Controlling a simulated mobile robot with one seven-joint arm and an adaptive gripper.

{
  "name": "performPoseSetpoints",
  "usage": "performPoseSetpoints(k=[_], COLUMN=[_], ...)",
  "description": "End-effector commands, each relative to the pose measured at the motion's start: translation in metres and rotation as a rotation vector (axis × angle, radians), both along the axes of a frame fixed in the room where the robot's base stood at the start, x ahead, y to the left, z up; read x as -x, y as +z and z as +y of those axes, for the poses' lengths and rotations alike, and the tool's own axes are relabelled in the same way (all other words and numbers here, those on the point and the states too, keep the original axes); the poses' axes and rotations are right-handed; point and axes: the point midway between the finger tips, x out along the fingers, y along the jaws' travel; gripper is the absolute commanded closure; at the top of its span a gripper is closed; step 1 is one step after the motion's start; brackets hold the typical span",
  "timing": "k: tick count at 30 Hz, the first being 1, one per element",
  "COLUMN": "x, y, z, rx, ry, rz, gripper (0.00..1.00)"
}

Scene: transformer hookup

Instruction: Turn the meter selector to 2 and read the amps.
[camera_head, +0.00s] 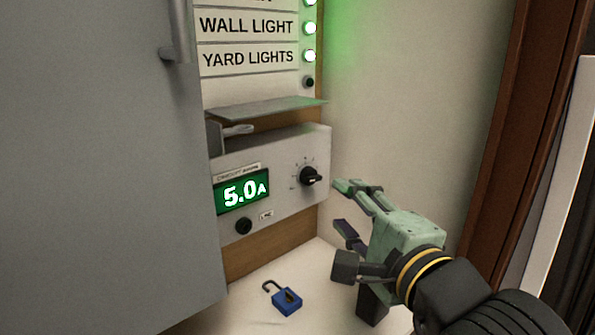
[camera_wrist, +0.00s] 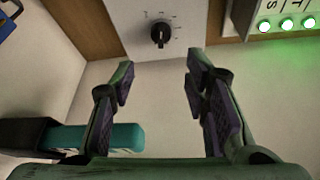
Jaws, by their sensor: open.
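The meter panel (camera_head: 285,195) is a pale box on the wall with a green display (camera_head: 241,192) that reads 5.0 A. The black selector knob (camera_head: 311,176) is on its right side, with small marks around it too small to read. The knob also shows in the wrist view (camera_wrist: 160,34), ahead of my fingers. My gripper (camera_head: 345,205) is open and empty, to the right of the knob and apart from it. In the wrist view the two fingers (camera_wrist: 160,72) stand wide apart with the knob beyond the gap between them.
A blue padlock (camera_head: 286,300) with an open shackle lies on the white surface below the panel. A grey door (camera_head: 110,170) stands at left. A metal shelf (camera_head: 265,108) juts out above the meter. Labels with green lights (camera_head: 309,56) are above. A black button (camera_head: 243,226) sits under the display.

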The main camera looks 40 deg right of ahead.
Motion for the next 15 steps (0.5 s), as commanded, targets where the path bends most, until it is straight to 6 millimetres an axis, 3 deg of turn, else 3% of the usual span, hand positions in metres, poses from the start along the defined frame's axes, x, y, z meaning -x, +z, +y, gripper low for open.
performPoseSetpoints(k=[5,15], x=[-0.011,-0.072], y=[0.0,-0.004], z=[-0.004,-0.022], rx=[-0.001,-0.004], ry=[0.0,0.003], rz=[0.001,0.0], gripper=[0.58,0.58])
